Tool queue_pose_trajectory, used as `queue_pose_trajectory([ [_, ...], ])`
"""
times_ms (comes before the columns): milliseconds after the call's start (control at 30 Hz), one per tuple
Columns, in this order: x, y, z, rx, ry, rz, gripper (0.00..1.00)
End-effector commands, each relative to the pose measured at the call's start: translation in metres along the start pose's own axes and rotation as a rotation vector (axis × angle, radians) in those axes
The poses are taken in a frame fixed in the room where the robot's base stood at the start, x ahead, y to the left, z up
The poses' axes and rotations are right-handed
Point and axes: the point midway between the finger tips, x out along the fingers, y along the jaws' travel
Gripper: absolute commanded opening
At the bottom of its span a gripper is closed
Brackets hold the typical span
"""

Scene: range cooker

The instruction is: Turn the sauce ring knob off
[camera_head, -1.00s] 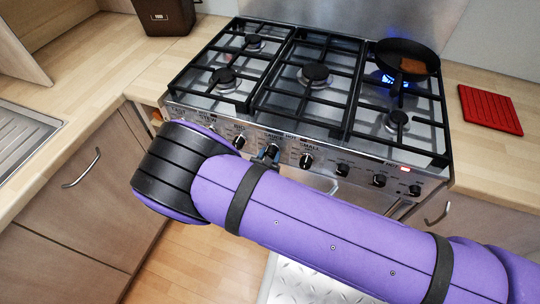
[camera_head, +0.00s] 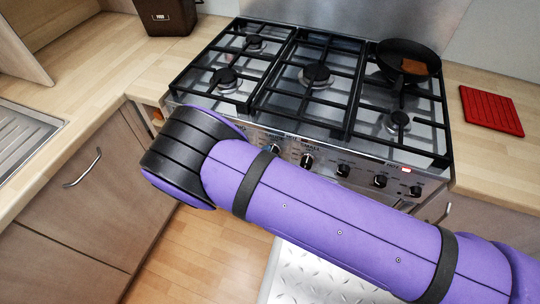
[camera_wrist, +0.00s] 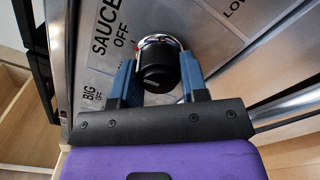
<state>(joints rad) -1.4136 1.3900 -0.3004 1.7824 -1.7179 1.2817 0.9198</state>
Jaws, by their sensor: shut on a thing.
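The black sauce ring knob (camera_wrist: 160,62), with a chrome collar, shows in the wrist view beside the printed words SAUCE and OFF. My gripper (camera_wrist: 158,74) has one blue finger on each side of it and is shut on it. I cannot make out a pointer line on the knob. In the head view my purple arm covers part of the cooker's front panel (camera_head: 330,160), and the grip itself is not clear there. A dark frying pan (camera_head: 393,53) with something orange in it stands on the back right burner, and no flame shows under it.
Several other black knobs, such as this one (camera_head: 343,170), line the panel to the right. Black grates (camera_head: 262,92) cover the hob. A red ribbed mat (camera_head: 490,110) lies on the right worktop, and a dark brown container (camera_head: 165,14) stands at the back left.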

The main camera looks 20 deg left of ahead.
Motion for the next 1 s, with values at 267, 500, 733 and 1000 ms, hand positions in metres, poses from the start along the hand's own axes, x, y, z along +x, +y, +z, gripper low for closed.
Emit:
queue_pose_trajectory([
  [267,-0.0009,-0.0005,-0.0003,0.053,0.001,-0.001,0.17],
  [500,-0.0011,-0.0006,-0.0004,0.058,0.002,-0.001,0.17],
  [733,-0.0011,-0.0007,-0.0004,0.057,0.002,-0.001,0.56],
  [1000,-0.0005,-0.0002,-0.0002,0.057,0.001,0.000,0.66],
])
